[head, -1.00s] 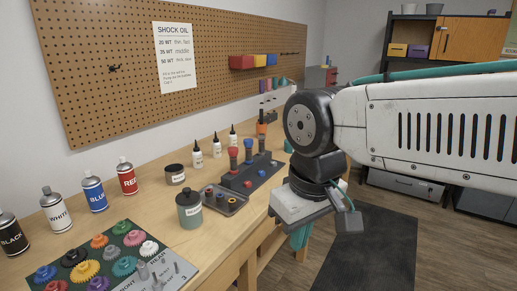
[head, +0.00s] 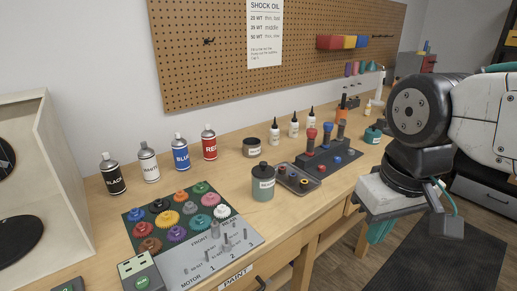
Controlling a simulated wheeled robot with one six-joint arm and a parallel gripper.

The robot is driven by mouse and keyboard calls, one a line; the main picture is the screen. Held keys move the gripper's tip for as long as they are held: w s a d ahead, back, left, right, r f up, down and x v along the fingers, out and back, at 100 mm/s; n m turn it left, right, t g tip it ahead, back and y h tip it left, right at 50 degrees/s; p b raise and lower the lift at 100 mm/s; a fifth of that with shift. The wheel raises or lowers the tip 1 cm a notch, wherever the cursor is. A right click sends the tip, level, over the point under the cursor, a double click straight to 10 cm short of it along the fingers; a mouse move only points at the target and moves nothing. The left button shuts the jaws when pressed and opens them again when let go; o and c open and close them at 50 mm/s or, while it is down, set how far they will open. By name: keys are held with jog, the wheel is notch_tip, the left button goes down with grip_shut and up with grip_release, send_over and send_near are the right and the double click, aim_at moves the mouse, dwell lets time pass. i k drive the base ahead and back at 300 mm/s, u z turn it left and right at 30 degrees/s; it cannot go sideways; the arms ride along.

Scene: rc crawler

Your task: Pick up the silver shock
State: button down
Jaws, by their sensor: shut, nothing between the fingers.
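A dark stand (head: 322,163) on the bench holds three upright shocks. One has a red top (head: 311,141), one a blue top (head: 327,136), and the far one a dark grey top (head: 341,131). I cannot tell which of them is the silver shock. My gripper (head: 380,233) hangs at the right, in front of the bench edge and apart from the stand. Its teal fingers point down, are shut and hold nothing. The fingertips are partly hidden under the pale gripper body.
A small parts tray (head: 299,179) and a lidded jar (head: 263,183) stand left of the stand. Small bottles (head: 294,127) stand behind. The floor mat (head: 450,260) is clear.

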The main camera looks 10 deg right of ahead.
aim_at(341, 123)
jog(key=k, duration=0.5)
jog(key=z, duration=1)
jog(key=i, duration=0.9)
jog(key=u, duration=0.6)
jog(key=i, duration=0.4)
